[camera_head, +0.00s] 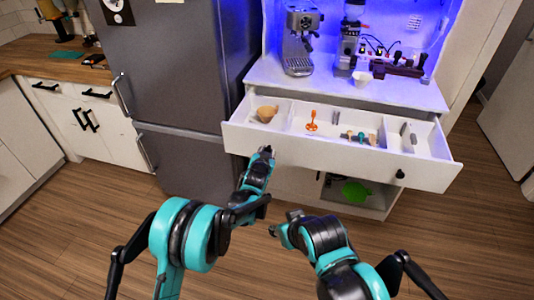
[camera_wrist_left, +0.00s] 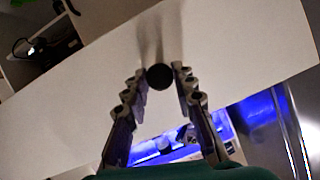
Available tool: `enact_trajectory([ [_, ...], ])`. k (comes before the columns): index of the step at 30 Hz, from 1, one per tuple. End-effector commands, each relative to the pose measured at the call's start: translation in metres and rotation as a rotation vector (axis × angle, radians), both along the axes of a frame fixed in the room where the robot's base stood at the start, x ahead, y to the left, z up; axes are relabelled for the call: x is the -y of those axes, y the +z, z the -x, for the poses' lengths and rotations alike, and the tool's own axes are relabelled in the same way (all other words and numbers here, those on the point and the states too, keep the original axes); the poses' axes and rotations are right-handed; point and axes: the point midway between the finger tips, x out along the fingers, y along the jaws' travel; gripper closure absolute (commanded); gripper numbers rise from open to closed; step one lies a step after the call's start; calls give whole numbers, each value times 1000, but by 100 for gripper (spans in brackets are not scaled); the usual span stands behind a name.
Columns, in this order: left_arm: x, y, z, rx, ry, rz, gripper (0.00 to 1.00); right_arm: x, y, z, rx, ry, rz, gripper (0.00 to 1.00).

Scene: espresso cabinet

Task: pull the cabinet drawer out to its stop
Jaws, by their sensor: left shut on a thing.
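The white cabinet drawer (camera_head: 330,160) stands pulled out from the cabinet, with its compartments open to view. A dark round knob (camera_head: 400,174) is on the right of its front. My left gripper (camera_head: 265,152) is at the left part of the drawer front. In the left wrist view my left gripper (camera_wrist_left: 160,84) is shut on another black knob (camera_wrist_left: 160,76), which sits between its fingertips against the white front (camera_wrist_left: 230,50). In the head view that knob is hidden by the gripper. My right gripper (camera_head: 280,232) is low in front of the cabinet, away from the drawer; its jaws are unclear.
The drawer holds a tan cup (camera_head: 267,113), an orange tool (camera_head: 312,121) and several small items. An espresso machine (camera_head: 301,40) and a white cup (camera_head: 362,79) stand on the counter above. A grey fridge (camera_head: 170,70) is close on the left. The wooden floor (camera_head: 440,240) is clear.

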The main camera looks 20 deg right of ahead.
Motion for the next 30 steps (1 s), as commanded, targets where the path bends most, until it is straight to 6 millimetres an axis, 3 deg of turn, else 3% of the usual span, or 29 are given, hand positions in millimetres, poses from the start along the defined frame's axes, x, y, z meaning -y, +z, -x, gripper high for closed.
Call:
enact_trajectory([
  [13, -1, -2, 2, -6, 1, -4, 100, 0, 0, 0, 0, 0, 0, 60],
  [14, -1, -3, 2, -7, 1, -4, 69, 0, 0, 0, 0, 0, 0, 60],
  [16, -1, -2, 2, -6, 1, -4, 53, 0, 0, 0, 0, 0, 0, 60],
  [25, -1, -1, 2, -3, 0, -1, 53, 0, 0, 0, 0, 0, 0, 60],
  [30, -8, 6, 15, -2, 1, -2, 53, 0, 0, 0, 0, 0, 0, 60],
])
